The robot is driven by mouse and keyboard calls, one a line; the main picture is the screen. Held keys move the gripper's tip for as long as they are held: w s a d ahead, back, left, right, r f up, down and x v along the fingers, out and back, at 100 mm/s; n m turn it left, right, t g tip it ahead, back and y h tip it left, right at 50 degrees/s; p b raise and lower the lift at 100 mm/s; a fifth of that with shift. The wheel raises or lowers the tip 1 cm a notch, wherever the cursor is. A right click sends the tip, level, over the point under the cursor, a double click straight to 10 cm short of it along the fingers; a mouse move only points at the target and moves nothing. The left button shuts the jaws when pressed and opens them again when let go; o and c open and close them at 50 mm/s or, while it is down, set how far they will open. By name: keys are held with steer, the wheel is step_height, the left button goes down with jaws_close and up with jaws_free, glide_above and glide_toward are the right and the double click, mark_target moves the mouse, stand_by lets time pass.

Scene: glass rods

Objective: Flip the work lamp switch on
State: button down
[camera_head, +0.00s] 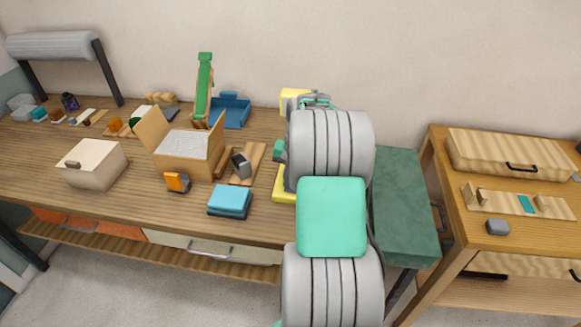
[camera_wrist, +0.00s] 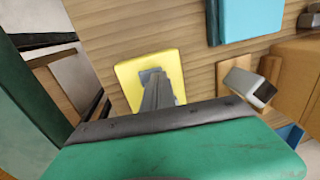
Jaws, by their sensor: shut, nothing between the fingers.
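A yellow square plate (camera_head: 284,196) lies on the workbench beside my arm, and it also shows in the wrist view (camera_wrist: 133,72). Another yellow piece (camera_head: 291,103) stands higher up behind my arm; the two may be parts of the work lamp, but my arm hides what is between them. I cannot make out a lamp switch in either view. My gripper (camera_wrist: 153,78) is shut and empty, its narrow grey fingers seen over the yellow plate. I cannot tell whether they touch it. In the head view my arm covers most of the gripper.
A blue block (camera_head: 230,201) lies at the front edge. A grey block with a dark end (camera_head: 241,165) sits on a wooden board left of the plate. An open wooden box (camera_head: 186,161) stands farther left. A dark green slab (camera_head: 405,205) is right of my arm.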

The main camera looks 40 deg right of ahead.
steer(key=shift+f, duration=0.3)
steer(key=shift+a+f, duration=0.15)
steer(key=shift+f, duration=0.15)
steer(key=shift+s+d, duration=0.15)
steer(key=shift+d, duration=0.05)
steer(key=shift+s+d+r, duration=0.15)
steer(key=shift+s+d, duration=0.3)
steer(key=shift+w, duration=0.1)
steer(key=shift+a, duration=0.1)
steer(key=shift+r, duration=0.2)
